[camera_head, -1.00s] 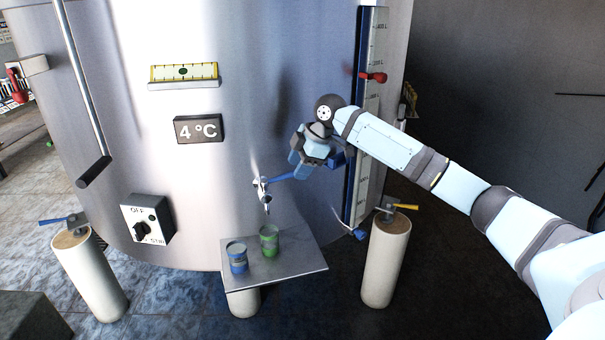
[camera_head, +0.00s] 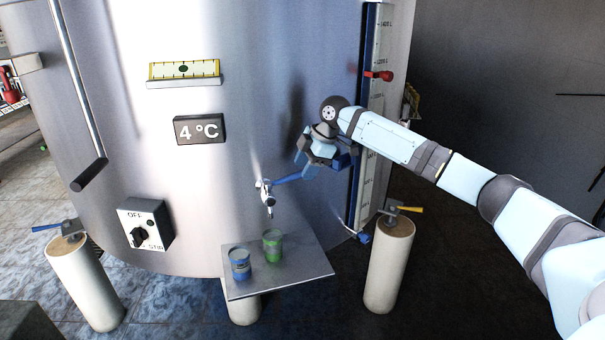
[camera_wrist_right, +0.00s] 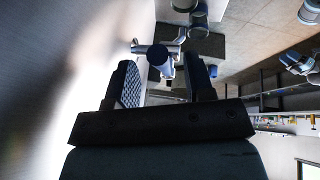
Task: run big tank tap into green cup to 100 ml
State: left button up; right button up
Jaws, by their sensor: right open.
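The big steel tank (camera_head: 290,100) fills the head view. Its tap (camera_head: 266,197) is low on the wall, with a blue lever (camera_head: 290,179) pointing right and slightly up. The green cup (camera_head: 273,248) stands upright on a small metal shelf (camera_head: 300,272), just under the spout. I cannot make out any stream or the level in the cup. My right gripper (camera_head: 318,160) is at the lever's free end. In the right wrist view my gripper (camera_wrist_right: 160,66) is open, with the blue lever end (camera_wrist_right: 160,56) showing between its fingertips. My left gripper is not in view.
A blue cup (camera_head: 240,264) stands left of the green one. A gauge (camera_head: 370,110) with a red marker runs up the tank behind my right arm. A switch box (camera_head: 146,224) is lower left.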

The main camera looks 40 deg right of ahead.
jog(key=shift+x, duration=1.2)
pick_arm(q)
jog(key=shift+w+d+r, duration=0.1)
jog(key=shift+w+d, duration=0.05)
